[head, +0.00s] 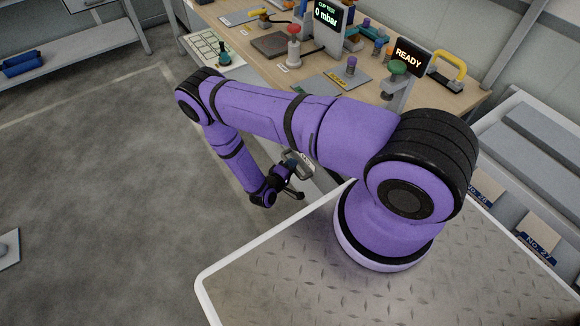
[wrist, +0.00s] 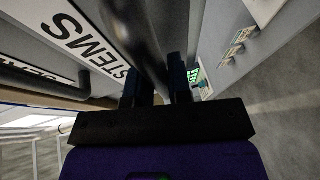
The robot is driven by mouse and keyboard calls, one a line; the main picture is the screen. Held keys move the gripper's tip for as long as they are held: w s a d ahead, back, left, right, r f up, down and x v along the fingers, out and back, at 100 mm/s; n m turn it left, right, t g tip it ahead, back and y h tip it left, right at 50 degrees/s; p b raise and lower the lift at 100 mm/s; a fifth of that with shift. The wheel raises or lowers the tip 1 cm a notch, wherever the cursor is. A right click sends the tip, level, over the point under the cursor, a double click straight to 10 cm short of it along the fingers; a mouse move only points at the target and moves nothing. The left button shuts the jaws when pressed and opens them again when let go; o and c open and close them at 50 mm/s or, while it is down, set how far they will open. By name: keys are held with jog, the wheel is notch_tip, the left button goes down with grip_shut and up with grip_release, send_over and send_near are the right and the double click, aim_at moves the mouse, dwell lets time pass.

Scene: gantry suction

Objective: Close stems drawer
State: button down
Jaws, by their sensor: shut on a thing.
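The stems drawer shows in the wrist view as a pale front with a white STEMS label (wrist: 75,28). Its dark bar handle (wrist: 138,35) runs down between the two fingers of my gripper (wrist: 157,88), which are shut on it. In the head view my gripper (head: 293,182) is low in front of the workbench, at a small grey part beside my arm. My arm hides most of the drawer there, and I cannot tell how far it stands out.
Another dark handle (wrist: 30,80) with a partly hidden label is beside the stems drawer. The workbench (head: 232,35) holds a READY display (head: 409,57), a 0 mbar display (head: 327,18) and several suction-cup parts. Grey floor (head: 110,200) is open at the left.

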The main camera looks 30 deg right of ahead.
jog(key=d, duration=0.4)
jog(key=c, duration=1.1)
grip_release()
jog(key=shift+d, duration=0.15)
send_near(300, 161)
jog(key=shift+s+a, duration=0.2)
jog(key=shift+a, duration=0.25)
jog(key=shift+a, duration=0.1)
